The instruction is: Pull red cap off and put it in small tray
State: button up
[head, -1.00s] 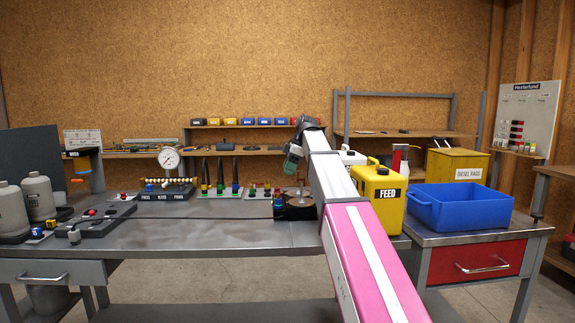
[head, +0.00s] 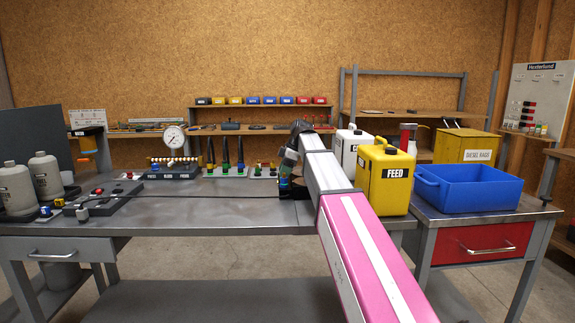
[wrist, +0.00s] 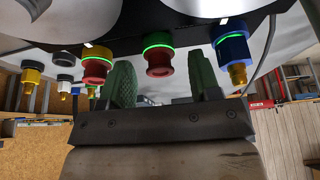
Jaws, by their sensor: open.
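In the wrist view several coloured fittings hang from a dark bar at the top of the picture. A red cap (wrist: 159,68) with a green lit ring sits between the two green finger pads of my gripper (wrist: 163,78), with visible gaps to both. My gripper is open and empty. A second red cap (wrist: 96,72) with a ring is just left of the left pad. In the head view my gripper (head: 287,172) is low over the bench, and my arm hides much of the fittings there. I cannot tell which thing is the small tray.
A blue fitting (wrist: 232,55) is close right of the right finger. The yellow FEED can (head: 386,180) and blue bin (head: 470,187) stand right of my arm. A gauge rig (head: 174,160) and hose stand (head: 226,172) are to the left. The bench front (head: 210,215) is clear.

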jog(key=shift+f, duration=0.15)
jog(key=c, duration=1)
jog(key=shift+o, duration=0.3)
grip_shut()
jog(key=shift+r, duration=0.25)
jog(key=shift+r, duration=0.3)
jog(key=shift+r, duration=0.55)
jog(key=shift+r, duration=1.9)
